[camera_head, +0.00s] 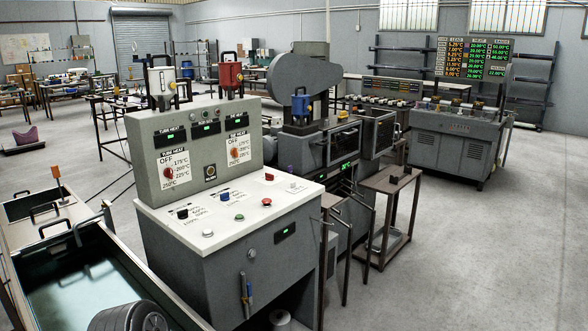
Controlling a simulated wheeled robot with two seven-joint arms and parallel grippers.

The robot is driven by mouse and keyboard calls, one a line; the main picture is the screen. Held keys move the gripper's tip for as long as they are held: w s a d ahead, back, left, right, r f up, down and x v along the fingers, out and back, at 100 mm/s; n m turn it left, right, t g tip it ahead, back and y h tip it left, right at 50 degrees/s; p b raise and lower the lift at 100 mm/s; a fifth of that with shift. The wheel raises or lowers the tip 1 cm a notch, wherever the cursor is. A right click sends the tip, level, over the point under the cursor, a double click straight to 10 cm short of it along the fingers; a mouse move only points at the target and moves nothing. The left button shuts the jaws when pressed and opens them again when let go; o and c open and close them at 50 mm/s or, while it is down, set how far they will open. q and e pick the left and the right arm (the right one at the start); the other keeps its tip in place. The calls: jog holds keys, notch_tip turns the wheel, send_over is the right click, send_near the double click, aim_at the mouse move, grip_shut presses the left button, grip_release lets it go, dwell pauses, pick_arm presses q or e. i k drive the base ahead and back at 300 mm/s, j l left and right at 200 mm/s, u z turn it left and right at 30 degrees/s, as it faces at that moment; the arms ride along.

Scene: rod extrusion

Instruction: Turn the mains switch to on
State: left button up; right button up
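A grey control cabinet (190,140) stands left of centre, with an upright panel and a sloping white console top (230,205). Low in the middle of the upright panel is a small dark square switch (210,171) with a round centre and a label too small to read surely. I cannot tell for certain that it is the mains switch, nor its setting. Two red rotary knobs, the left (169,173) and the right (235,153), sit among temperature marks and "OFF" labels. Green displays (205,129) above them are lit. Neither gripper is in view.
A water trough (90,290) lies at lower left, with a ribbed dark cylinder (130,318) at the bottom edge. A brown stand (391,185) is right. Floor at far right is clear.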

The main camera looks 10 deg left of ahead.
aim_at(270, 176)
jog(key=i+l, duration=0.35)
jog(key=i, duration=0.2)
jog(key=i+l, duration=0.3)
jog(key=i, duration=0.3)
jog(key=i+l, duration=0.35)
jog(key=i, duration=0.2)
jog(key=i+l+u, duration=0.1)
jog(key=i+l, duration=0.2)
jog(key=i, duration=0.25)
